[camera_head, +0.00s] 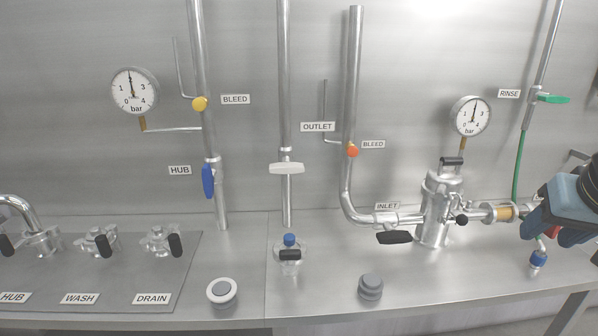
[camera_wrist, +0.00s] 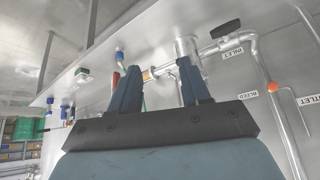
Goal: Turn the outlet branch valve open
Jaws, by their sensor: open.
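The OUTLET label (camera_head: 318,127) is on the back wall, between two vertical pipes. Just left of it, a white lever handle (camera_head: 287,168) lies horizontally across the vertical pipe. The OUTLET label also shows at the right edge of the wrist view (camera_wrist: 308,98), but the white handle does not show there. My gripper (camera_head: 545,222) is at the far right of the head view, well away from the white handle. In the wrist view its two blue fingers (camera_wrist: 158,78) are spread apart with nothing held between them.
A metal filter housing (camera_head: 438,205) and the black INLET lever (camera_head: 394,237) stand between my gripper and the white handle. A blue-capped sampling fitting (camera_head: 290,250) is below that handle. The blue HUB lever (camera_head: 208,181) is to its left. A grey knob (camera_head: 370,287) stands on the front bench.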

